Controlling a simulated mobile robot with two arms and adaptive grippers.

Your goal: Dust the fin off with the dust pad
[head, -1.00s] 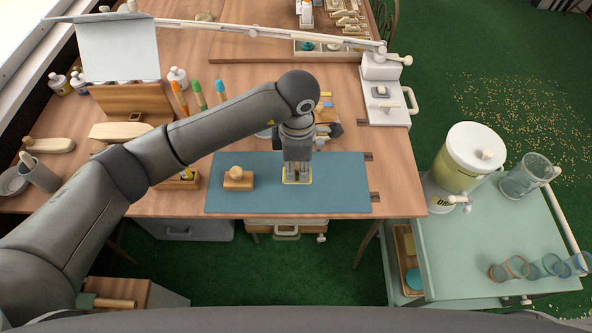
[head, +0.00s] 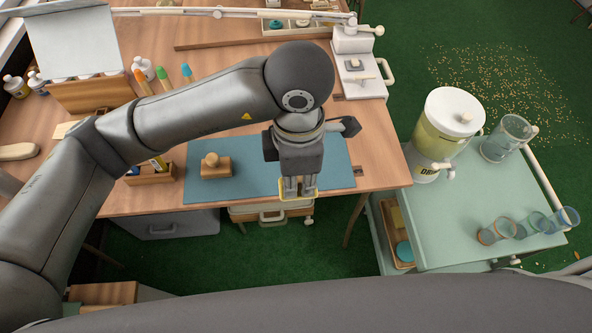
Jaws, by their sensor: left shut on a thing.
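My left gripper (head: 298,188) points down over the near edge of the teal mat (head: 240,187). It is shut on a small yellow-edged piece, which looks like the dust pad (head: 298,204). The fingers hide most of the pad, and it appears raised off the mat near the table's front edge. A wooden block with a round knob (head: 211,160) sits on the mat to the left of the gripper. I cannot make out the fin for sure; my left arm covers part of the table. My right gripper is not in view.
A pale green cart (head: 465,235) stands right of the table, with a drink dispenser (head: 447,132), a jug (head: 507,140) and several glasses (head: 520,228). A wooden holder (head: 152,177) is left of the mat. A lamp base (head: 357,65) stands at the table's back right.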

